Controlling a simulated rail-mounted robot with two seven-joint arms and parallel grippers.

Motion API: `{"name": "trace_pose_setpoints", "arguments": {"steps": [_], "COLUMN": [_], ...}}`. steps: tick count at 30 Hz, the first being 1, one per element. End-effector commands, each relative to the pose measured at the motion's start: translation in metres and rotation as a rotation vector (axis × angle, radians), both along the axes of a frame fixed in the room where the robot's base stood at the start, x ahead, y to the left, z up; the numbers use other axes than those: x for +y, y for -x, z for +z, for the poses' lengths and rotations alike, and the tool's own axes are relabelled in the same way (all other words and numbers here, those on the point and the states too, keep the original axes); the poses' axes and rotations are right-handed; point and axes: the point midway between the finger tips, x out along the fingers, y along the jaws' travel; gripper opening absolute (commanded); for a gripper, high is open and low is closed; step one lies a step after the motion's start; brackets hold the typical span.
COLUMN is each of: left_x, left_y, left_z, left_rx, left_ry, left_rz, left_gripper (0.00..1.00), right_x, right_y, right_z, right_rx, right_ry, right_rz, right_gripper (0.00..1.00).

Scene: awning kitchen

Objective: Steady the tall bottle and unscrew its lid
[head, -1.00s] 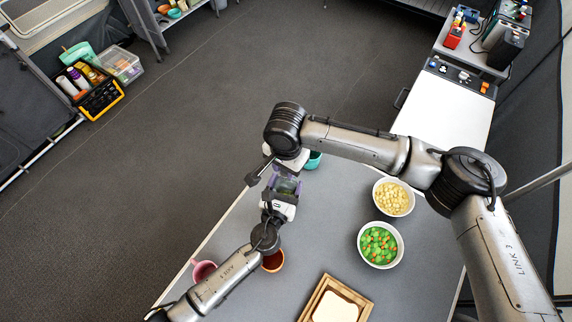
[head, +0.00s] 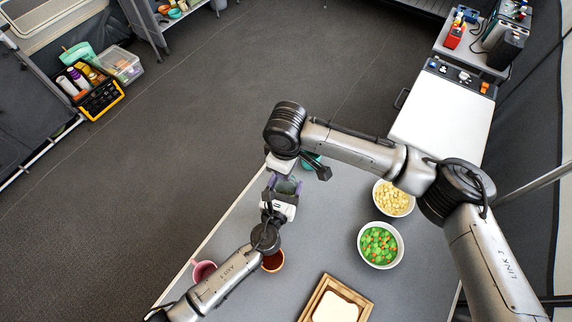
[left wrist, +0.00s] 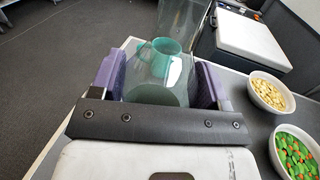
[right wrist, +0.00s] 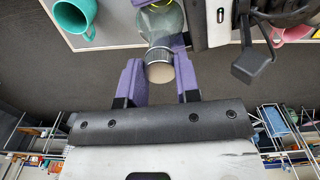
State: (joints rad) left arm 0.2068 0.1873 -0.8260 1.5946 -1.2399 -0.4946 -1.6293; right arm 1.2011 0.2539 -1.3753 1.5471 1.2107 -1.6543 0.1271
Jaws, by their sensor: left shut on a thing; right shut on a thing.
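The tall bottle is clear with a grey-green tint and stands near the table's far left edge. Its body (left wrist: 155,92) is between the purple fingers of my left gripper (left wrist: 160,80), which is shut on it; this gripper also shows in the head view (head: 284,188). The bottle body also shows in the right wrist view (right wrist: 162,22). The lid (right wrist: 159,72), a tan disc with a grey band, is between the fingers of my right gripper (right wrist: 158,66), which is shut on it. I cannot tell whether the lid is loose. In the head view, my right wrist hides the lid.
A teal mug (right wrist: 72,16) stands close by on the table (head: 235,240). A pink mug (head: 204,270), a brown-filled cup (head: 273,261), two food bowls (head: 394,198) (head: 380,245) and a bread board (head: 315,301) stand nearby. A white-lidded box (head: 440,112) lies beyond.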

Motion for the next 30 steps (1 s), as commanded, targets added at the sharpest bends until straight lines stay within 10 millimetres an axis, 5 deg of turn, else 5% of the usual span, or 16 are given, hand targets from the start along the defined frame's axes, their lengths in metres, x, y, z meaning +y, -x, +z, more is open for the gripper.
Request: {"name": "trace_pose_setpoints", "arguments": {"steps": [30], "left_x": [0.0003], "left_y": [0.0002], "left_z": [-0.0006], "left_rx": [0.001], "left_ry": [0.0], "left_rz": [0.0], "left_gripper": [0.03], "right_x": [-0.0005], "right_y": [-0.0005], "right_z": [0.0017], "right_rx": [0.0], "right_ry": [0.003], "right_rz": [2.123], "right_gripper": [0.02]}}
